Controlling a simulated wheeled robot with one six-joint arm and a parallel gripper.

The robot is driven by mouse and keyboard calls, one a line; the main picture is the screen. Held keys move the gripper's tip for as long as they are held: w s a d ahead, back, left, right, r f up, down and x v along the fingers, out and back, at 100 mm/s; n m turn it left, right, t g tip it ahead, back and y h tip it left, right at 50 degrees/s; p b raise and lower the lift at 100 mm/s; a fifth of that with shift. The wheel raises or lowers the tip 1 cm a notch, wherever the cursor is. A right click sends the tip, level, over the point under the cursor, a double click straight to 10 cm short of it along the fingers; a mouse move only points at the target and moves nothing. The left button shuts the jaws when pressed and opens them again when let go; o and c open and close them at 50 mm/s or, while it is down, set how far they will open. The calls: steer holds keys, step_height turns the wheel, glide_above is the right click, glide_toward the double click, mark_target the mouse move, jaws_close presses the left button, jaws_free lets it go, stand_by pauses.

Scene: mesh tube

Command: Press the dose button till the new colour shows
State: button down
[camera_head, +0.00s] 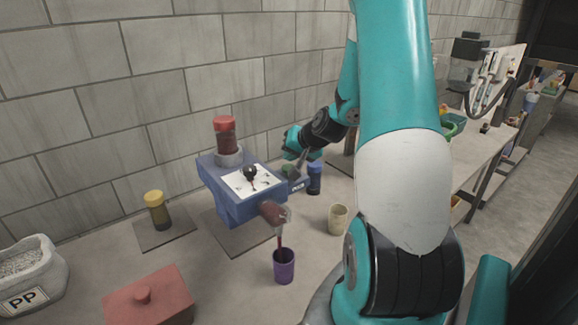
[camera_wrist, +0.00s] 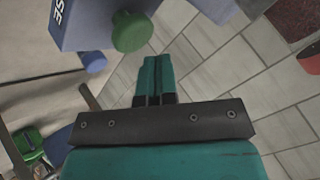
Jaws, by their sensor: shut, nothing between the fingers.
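The blue machine (camera_head: 238,208) stands on the bench against the wall, with a red-capped jar (camera_head: 226,138) upright on top. Its front nozzle (camera_head: 272,213) holds dark red material, and a thin purple-red strand (camera_head: 280,243) hangs from it into a purple cup (camera_head: 284,265). The green dose button (camera_wrist: 132,32) sticks out of the blue dose box beside its lettering; the button also shows in the head view (camera_head: 289,170). My gripper (camera_wrist: 153,58) is shut and empty, its tips close to the button; I cannot tell whether they touch it.
A black-knobbed lever (camera_head: 250,171) stands on the white panel. A blue-capped jar (camera_head: 314,178) and a cream cup (camera_head: 338,220) stand right of the machine. A yellow-capped jar (camera_head: 157,210), red lidded box (camera_head: 148,297) and PP sack (camera_head: 28,272) are left. My arm covers the right middle.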

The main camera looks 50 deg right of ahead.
mark_target(290, 166)
step_height(290, 166, up, 5)
steer(key=p, duration=0.3)
steer(key=shift+p, duration=0.35)
stand_by(0.7)
steer(key=s+a+r+n+g+y+b, duration=0.1)
steer(key=a+r+n+g+y+b, duration=0.3)
steer(key=a, duration=1)
steer(key=s+a+r+n+y+p, duration=0.1)
steer(key=a+n, duration=0.4)
steer(key=a, duration=1)
steer(key=s+a+n+g+b, duration=0.1)
steer(key=s+a+n, duration=0.3)
steer(key=s, duration=0.5)
steer(key=s+a+r+n+g+b, duration=0.1)
steer(key=s+a+n+g, duration=0.3)
steer(key=s+a, duration=0.5)
steer(key=shift+r+n, duration=0.3)
steer(key=shift+n, duration=0.1)
